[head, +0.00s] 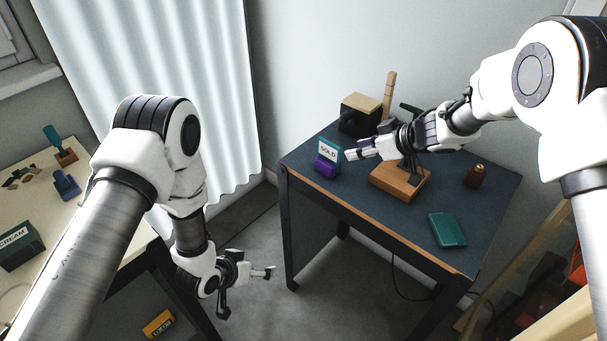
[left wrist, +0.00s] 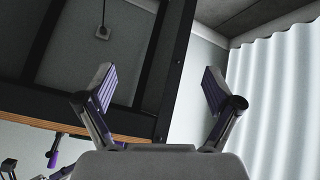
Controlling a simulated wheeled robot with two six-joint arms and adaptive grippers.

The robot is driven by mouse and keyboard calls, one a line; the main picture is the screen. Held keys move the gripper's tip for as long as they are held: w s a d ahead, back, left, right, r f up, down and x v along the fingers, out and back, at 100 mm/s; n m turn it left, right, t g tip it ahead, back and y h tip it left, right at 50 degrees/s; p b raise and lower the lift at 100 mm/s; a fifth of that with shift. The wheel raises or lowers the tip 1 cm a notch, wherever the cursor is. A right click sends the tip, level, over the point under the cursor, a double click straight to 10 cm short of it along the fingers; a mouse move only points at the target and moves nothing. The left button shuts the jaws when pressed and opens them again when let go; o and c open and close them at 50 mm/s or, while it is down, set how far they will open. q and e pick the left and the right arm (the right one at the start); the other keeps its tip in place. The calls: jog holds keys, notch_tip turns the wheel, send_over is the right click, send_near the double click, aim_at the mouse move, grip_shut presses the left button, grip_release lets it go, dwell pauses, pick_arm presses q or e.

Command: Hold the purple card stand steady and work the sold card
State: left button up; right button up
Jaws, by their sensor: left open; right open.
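The purple card stand (head: 325,168) stands upright near the left edge of the dark-topped table (head: 330,190). A white card with a teal border reading SOLD (head: 328,149) sits upright in it. My right gripper (head: 352,155) is open, just right of the card; whether it touches the card cannot be told. My left gripper (head: 268,272) is open and empty, low in front of the table's left side, apart from the stand. Its two spread fingers also show in the left wrist view (left wrist: 158,88), with nothing between them.
On the table are a wooden-based press (head: 398,182), a black box (head: 361,114), a brown bottle (head: 475,176) and a teal pad (head: 446,230). A pale table (head: 85,225) with a CREAM box (head: 18,247) stands left.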

pick_arm(q)
jog(key=w+d+r+m+t+h, duration=0.2)
jog(key=w+d+r, duration=0.3)
jog(key=w+r, duration=0.3)
jog(key=m+t+h, duration=0.2)
jog(key=m, duration=0.1)
send_near(323, 171)
jog(key=w, duration=0.1)
jog(key=shift+g, duration=0.3)
jog(key=x, duration=0.8)
jog(key=shift+s, duration=0.1)
jog(key=c, duration=1.6)
jog(key=shift+c, duration=0.2)
jog(key=o, duration=1)
jog(key=c, duration=1.1)
grip_shut()
